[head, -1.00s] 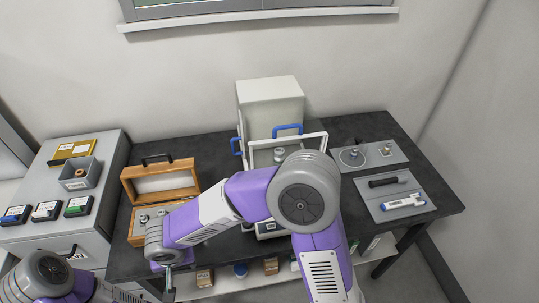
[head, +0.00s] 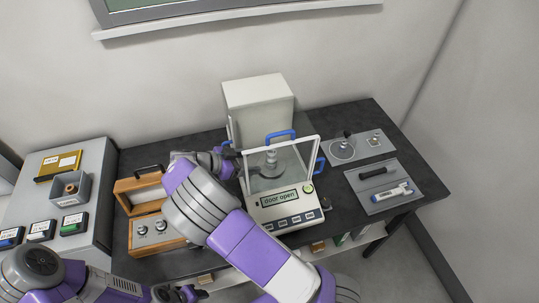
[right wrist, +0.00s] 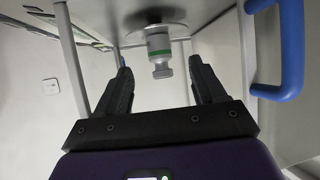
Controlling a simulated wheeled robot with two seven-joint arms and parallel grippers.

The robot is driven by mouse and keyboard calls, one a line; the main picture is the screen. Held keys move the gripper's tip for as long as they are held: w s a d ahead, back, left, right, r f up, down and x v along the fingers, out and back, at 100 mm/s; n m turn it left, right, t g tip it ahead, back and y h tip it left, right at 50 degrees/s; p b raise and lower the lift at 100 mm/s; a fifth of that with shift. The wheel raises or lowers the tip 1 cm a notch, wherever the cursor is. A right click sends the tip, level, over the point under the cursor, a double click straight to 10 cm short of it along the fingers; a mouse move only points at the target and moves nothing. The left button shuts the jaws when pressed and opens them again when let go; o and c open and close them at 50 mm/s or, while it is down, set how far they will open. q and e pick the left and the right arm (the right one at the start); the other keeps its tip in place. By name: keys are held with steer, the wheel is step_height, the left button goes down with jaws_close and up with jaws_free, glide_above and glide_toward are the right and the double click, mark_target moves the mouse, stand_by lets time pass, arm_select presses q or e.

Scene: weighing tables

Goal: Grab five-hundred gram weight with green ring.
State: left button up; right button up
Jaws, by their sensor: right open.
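The weight with the green ring (right wrist: 158,46) stands on the round pan (right wrist: 150,29) inside the balance, inverted in the right wrist view. In the head view it is a small grey weight (head: 271,158) inside the glass case of the balance (head: 283,212), whose display reads "door open". My right gripper (right wrist: 160,64) is open and empty at the balance's left side, its fingers pointing at the weight, which shows between and beyond the fingertips. My left gripper (head: 188,293) is low at the bottom edge, away from the balance; its jaws are unclear.
A blue handle (right wrist: 285,50) and frame edges lie close on the right in the wrist view. An open wooden box (head: 157,250) with several weights stands left of the balance. Grey trays (head: 360,153) with small items lie right. A white cabinet (head: 258,97) stands behind.

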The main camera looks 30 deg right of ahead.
steer(key=shift+d, duration=0.35)
steer(key=x, duration=0.7)
steer(key=shift+s+d+r, duration=0.1)
steer(key=shift+d+r, duration=0.1)
steer(key=shift+d, duration=0.05)
steer(key=shift+r, duration=0.1)
jaws_close()
